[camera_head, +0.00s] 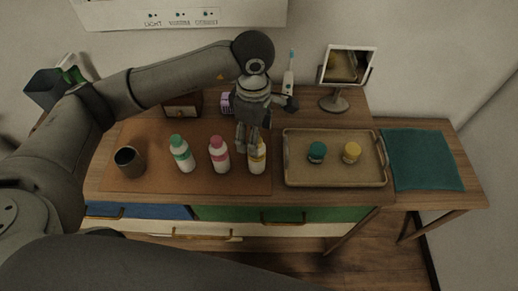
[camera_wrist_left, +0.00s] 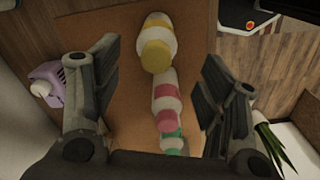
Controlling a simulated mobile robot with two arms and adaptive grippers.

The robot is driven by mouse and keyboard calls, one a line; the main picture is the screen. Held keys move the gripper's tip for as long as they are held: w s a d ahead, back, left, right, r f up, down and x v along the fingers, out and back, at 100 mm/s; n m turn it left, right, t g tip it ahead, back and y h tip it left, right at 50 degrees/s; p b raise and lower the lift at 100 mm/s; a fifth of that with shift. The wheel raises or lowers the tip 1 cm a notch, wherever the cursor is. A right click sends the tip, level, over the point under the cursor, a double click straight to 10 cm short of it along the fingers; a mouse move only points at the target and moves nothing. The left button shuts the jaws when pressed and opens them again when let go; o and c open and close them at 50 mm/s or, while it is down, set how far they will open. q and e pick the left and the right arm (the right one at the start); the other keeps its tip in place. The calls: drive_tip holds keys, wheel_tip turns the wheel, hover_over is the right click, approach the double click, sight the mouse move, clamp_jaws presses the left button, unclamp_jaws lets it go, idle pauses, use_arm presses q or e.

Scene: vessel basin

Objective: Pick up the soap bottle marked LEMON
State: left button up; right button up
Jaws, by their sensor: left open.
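Three soap bottles stand in a row on the brown mat (camera_head: 120,178). The one with yellow on it (camera_head: 258,160) is at the right of the row and is partly hidden by my left gripper (camera_head: 247,148). A pink-capped bottle (camera_head: 219,155) and a green-capped bottle (camera_head: 181,154) stand to its left. No label text is legible. In the left wrist view the yellow-capped bottle (camera_wrist_left: 157,50) lies ahead between the open fingers, with the pink-capped bottle (camera_wrist_left: 166,105) and green-capped bottle (camera_wrist_left: 173,144) nearer. My left gripper is open and holds nothing. My right gripper is not in view.
A tray (camera_head: 336,182) with a green-lidded jar (camera_head: 317,152) and a yellow-lidded jar (camera_head: 351,152) lies right of the bottles. A dark cup (camera_head: 129,162) is at the left. A mirror (camera_head: 345,70) and toothbrush (camera_head: 289,75) stand behind. A teal towel (camera_head: 423,160) is far right.

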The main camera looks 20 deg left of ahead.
sight(257, 166)
use_arm(q)
drive_tip(key=shift+f, duration=0.85)
drive_tip(key=shift+w+f+p, duration=0.1)
drive_tip(key=shift+f+p, duration=0.5)
drive_tip(key=shift+p, duration=0.15)
wheel_tip(257, 166, down, 3)
drive_tip(key=shift+f+p, duration=0.2)
drive_tip(key=shift+p, duration=0.55)
drive_tip(key=shift+w+f, duration=0.1)
drive_tip(key=shift+f, duration=0.3)
drive_tip(key=shift+d, duration=0.1)
drive_tip(key=c, duration=1.2)
drive_tip(key=shift+c, duration=0.2)
drive_tip(key=shift+r, duration=0.15)
